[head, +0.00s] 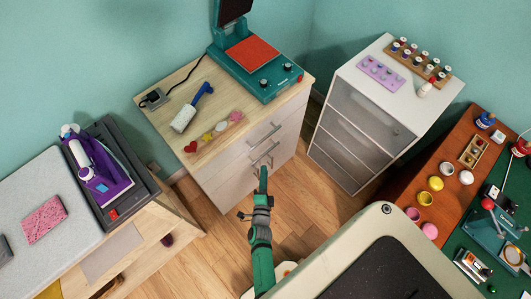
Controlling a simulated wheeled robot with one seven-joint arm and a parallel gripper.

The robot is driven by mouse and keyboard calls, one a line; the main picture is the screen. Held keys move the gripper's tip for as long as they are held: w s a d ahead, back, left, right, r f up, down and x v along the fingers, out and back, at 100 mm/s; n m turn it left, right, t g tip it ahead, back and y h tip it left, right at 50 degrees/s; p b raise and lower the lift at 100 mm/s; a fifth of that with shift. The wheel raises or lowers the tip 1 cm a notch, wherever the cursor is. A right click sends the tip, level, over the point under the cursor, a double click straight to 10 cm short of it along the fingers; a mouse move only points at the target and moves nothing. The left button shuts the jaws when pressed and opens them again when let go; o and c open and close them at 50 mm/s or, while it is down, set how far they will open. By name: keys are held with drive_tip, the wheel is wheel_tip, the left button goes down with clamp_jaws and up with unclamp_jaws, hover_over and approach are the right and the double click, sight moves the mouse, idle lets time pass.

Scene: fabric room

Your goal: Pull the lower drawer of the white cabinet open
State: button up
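A pale cabinet with a light wood top (235,150) stands in the middle, its whitish drawer front (285,140) facing me. Bar handles show on it: an upper handle (262,133) and a lower handle (265,152). No drawer visibly stands out from the front. My green gripper (263,176) reaches up from below, its tip overlapping the front just under the lower handle. I cannot tell whether it touches the handle, and its fingers are too small to read as open or shut. A white cabinet (342,76) with grey translucent drawers (352,140) stands to the right.
A heat press (255,65) and a lint roller (190,108) are on the wood top. An ironing table with a purple iron (100,170) is at the left. A workbench (458,163) with jars is at the right. Wood floor (215,245) shows around my arm.

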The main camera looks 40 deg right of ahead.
sight(265, 153)
drive_tip(key=x, duration=1)
drive_tip(key=shift+w+d, duration=0.25)
drive_tip(key=shift+w, duration=0.05)
clamp_jaws()
